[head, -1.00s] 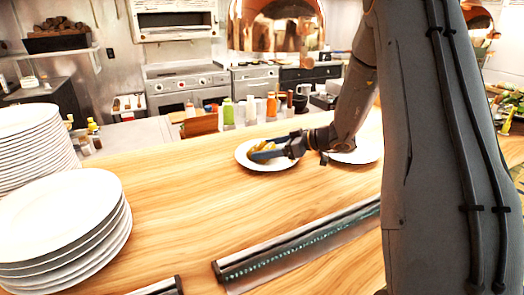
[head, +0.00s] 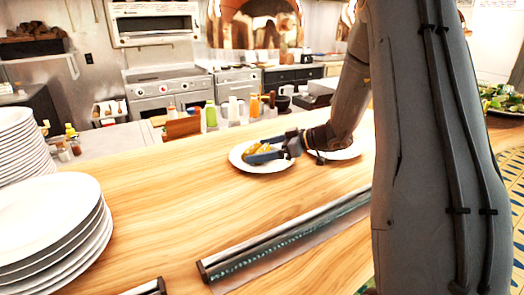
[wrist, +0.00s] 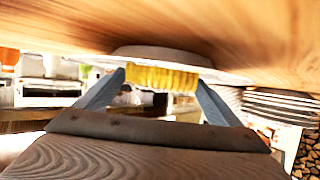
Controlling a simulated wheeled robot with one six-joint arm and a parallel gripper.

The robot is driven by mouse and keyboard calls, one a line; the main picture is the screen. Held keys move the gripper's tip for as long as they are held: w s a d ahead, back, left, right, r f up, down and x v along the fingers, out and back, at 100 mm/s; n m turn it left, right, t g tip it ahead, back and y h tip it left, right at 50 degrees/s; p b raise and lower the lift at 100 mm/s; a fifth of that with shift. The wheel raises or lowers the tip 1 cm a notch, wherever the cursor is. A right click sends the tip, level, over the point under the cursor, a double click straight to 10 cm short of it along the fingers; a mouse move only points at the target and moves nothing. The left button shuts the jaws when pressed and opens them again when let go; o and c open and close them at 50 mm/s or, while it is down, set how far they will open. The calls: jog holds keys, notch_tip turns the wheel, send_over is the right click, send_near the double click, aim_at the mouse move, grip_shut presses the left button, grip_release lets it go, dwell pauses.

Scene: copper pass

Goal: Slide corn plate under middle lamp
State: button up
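The corn plate (head: 243,163) is a round white plate lying on the wooden counter, with yellow corn (head: 258,148) on it. My gripper (head: 262,157) is low over the plate, reaching in from its right side. In the wrist view the picture looks upside down; the two fingers (wrist: 160,88) stand apart, one at each side of the corn (wrist: 165,77). I cannot tell if they touch it. The plate's rim (wrist: 160,52) shows behind the corn. A large copper dome (head: 255,25) shows at the back; I cannot tell which lamp is the middle one.
A second white plate (head: 345,152) lies just right of the corn plate, partly behind my arm. Tall stacks of white plates (head: 45,225) stand at the left. A metal-edged strip (head: 285,240) lies along the near counter. Bottles (head: 211,114) stand behind the corn plate.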

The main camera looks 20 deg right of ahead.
jog(key=shift+b+v, duration=1.4)
jog(key=shift+v, duration=2.55)
jog(key=s+b, duration=0.1)
jog(key=s, duration=0.2)
jog(key=s+d+b, duration=0.1)
jog(key=s, duration=0.3)
jog(key=s+d+r, duration=0.1)
jog(key=s, duration=0.2)
jog(key=shift+s+d+b, duration=0.2)
jog(key=shift+b, duration=0.2)
jog(key=shift+s+d, duration=0.1)
jog(key=shift+s, duration=0.55)
jog(key=shift+r, duration=0.15)
